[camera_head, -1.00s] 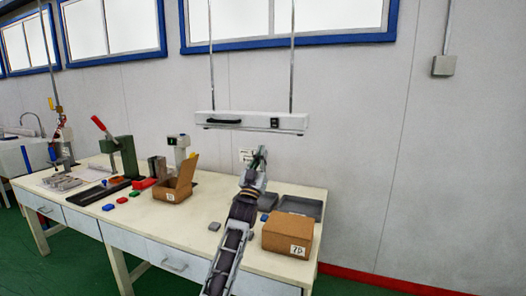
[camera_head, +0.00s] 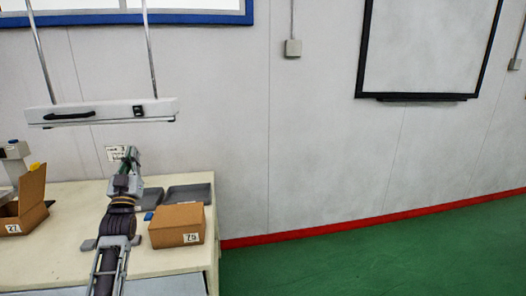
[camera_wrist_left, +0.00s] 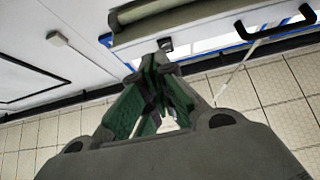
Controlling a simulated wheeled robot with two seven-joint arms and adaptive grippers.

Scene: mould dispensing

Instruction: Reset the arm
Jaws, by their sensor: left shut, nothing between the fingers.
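My left arm reaches up over the workbench in the head view. Its gripper (camera_head: 131,154) is raised in front of the wall, above the back edge of the bench. In the left wrist view the fingers (camera_wrist_left: 162,62) with green inner sides come together at the tips and hold nothing. They point toward the underside of a hanging bar fixture. My right gripper is in neither view.
The workbench (camera_head: 65,228) carries a closed cardboard box (camera_head: 176,226) right of my arm and an open cardboard box (camera_head: 32,203) at left. A grey tray (camera_head: 190,192) lies behind the closed box. The hanging fixture (camera_head: 100,112) is above. Green floor (camera_head: 380,260) at right is clear.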

